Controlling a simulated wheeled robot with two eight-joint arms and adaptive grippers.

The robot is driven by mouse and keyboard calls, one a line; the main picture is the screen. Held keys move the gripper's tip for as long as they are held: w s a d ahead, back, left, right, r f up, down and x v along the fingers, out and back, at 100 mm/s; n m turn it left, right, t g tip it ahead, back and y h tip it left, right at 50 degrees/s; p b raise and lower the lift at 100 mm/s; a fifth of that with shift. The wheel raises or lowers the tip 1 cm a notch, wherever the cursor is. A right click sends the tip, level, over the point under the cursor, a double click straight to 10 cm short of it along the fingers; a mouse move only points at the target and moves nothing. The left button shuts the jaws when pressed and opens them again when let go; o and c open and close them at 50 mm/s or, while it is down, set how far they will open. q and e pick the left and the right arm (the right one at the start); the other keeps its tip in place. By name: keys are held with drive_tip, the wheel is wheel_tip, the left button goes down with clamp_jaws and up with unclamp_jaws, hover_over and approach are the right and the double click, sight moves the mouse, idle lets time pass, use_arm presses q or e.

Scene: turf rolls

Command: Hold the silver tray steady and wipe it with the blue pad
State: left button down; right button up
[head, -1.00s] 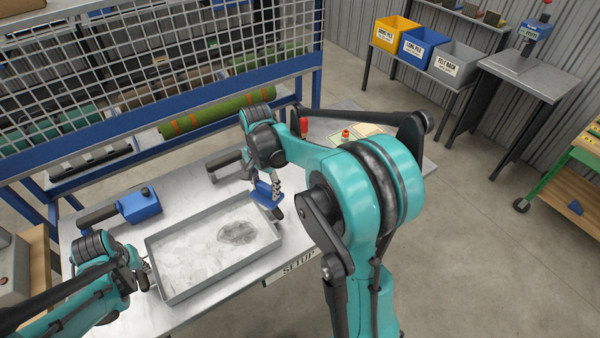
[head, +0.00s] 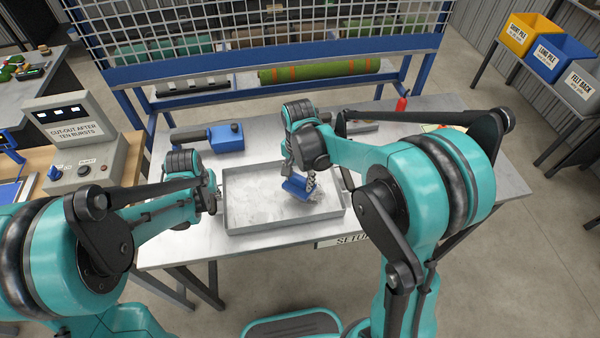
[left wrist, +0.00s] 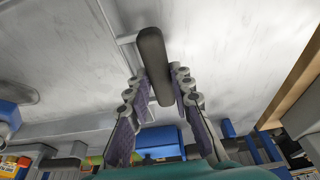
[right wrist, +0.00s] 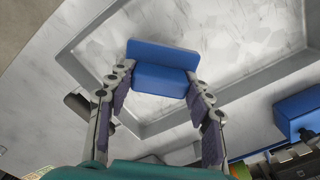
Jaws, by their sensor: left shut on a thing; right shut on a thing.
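The silver tray (head: 285,226) is a shallow, low-walled rectangle on the metal table. White smears cover its floor. My left gripper (head: 212,198) is at the tray's left side. In the left wrist view its fingers are shut on the dark handle (left wrist: 154,65), which joins the tray by a metal bracket. My right gripper (head: 297,178) is shut on the blue pad (head: 297,188) in the right half of the tray. The pad also shows between the fingers in the right wrist view (right wrist: 160,67). Grey smudge shows beside the pad; the rest is hidden beneath it.
A blue tool with a dark grip (head: 226,137) lies behind the tray. A red item (head: 401,104) stands at the table's back right. A mesh rack with a green roll (head: 320,71) is behind the table. A grey control box (head: 78,140) stands to the left.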

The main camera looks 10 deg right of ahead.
sight(299, 187)
drive_tip(key=shift+f, duration=1.6)
drive_tip(key=shift+d+f, duration=0.4)
drive_tip(key=shift+f, duration=0.2)
drive_tip(key=shift+c, duration=0.4)
drive_tip(key=shift+d+f, duration=0.1)
drive_tip(key=shift+d, duration=1.45)
drive_tip(key=shift+a, duration=1.95)
drive_tip(key=shift+w, duration=1.45)
drive_tip(key=shift+d, duration=1.95)
drive_tip(key=shift+a, duration=2)
drive_tip(key=shift+r, duration=4.1)
